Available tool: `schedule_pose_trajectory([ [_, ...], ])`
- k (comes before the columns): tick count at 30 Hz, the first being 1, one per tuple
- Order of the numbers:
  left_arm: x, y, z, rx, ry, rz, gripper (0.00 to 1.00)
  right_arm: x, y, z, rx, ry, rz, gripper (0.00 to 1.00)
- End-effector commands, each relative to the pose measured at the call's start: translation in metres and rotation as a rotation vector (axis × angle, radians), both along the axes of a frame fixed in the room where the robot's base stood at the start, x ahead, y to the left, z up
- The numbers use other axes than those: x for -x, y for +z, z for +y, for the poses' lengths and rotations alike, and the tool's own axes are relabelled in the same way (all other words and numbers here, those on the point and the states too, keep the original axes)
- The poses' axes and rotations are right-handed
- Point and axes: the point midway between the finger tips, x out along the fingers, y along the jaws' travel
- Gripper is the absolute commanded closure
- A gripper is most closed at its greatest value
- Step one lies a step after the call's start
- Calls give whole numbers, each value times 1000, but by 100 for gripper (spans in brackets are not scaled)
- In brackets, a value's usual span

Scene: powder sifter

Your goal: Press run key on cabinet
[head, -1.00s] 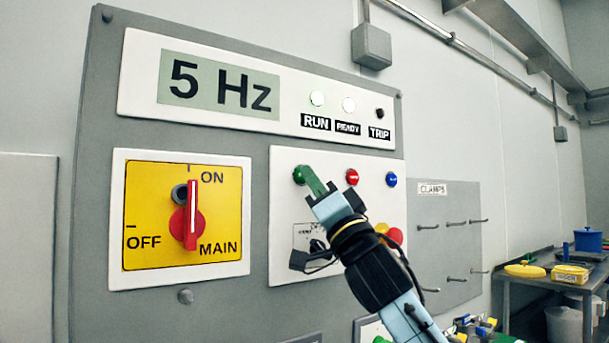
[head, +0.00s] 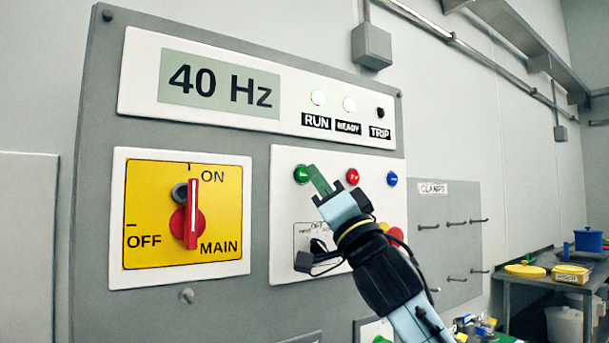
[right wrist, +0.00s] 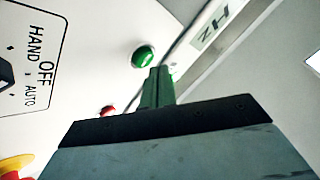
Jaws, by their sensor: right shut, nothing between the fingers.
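The cabinet (head: 260,315) carries a white key panel with a round green key (head: 301,174), a red key (head: 352,176) and a blue key (head: 392,179) in a row. In the right wrist view the green key (right wrist: 143,57) shows just beyond the fingertips (right wrist: 158,72). My left gripper is not in view.
A red and yellow main switch (head: 192,215) is on the left, its handle upright. A selector (head: 318,246) and a red-yellow button (head: 394,236) sit low on the key panel, partly behind my right arm. A clamps board (head: 450,250) and a table with pots stand to the right.

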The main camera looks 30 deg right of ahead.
Motion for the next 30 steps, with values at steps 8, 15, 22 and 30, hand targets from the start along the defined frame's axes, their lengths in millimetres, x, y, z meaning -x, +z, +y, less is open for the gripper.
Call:
schedule_pose_trajectory([
  [8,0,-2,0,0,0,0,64,17,0,-1,1,-1,-2,100],
  [15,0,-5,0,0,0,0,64,41,0,-3,1,-1,-2,100],
  [22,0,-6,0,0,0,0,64,50,0,-4,1,0,1,100],
  [30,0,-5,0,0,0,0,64,50,0,-4,0,0,0,100],
])
